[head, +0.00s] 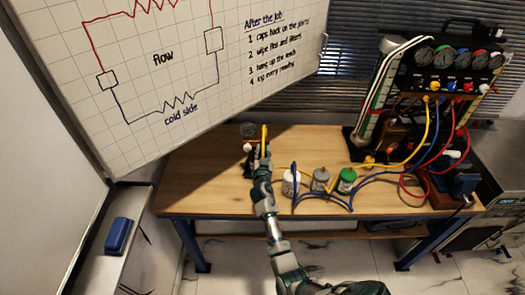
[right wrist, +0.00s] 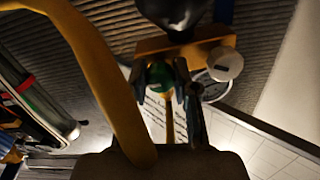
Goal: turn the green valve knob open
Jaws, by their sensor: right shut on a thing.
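The green valve knob (right wrist: 160,78) shows in the right wrist view, on a brass-coloured block (right wrist: 180,45) under a dark rounded body. My right gripper (right wrist: 168,88) is shut on the knob, one finger on each side of it. A white knob (right wrist: 225,64) sits on the block to the right, with part of a round dial behind it. In the head view my right gripper (head: 260,163) is at the back left of the wooden table, and it hides the green knob. The white knob (head: 248,148) shows just left of it. My left gripper is not in view.
A yellow hose (right wrist: 105,80) runs close along the left of my gripper. A gauge panel (head: 440,65) with several hoses stands at the right. A whiteboard (head: 160,75) hangs at the left.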

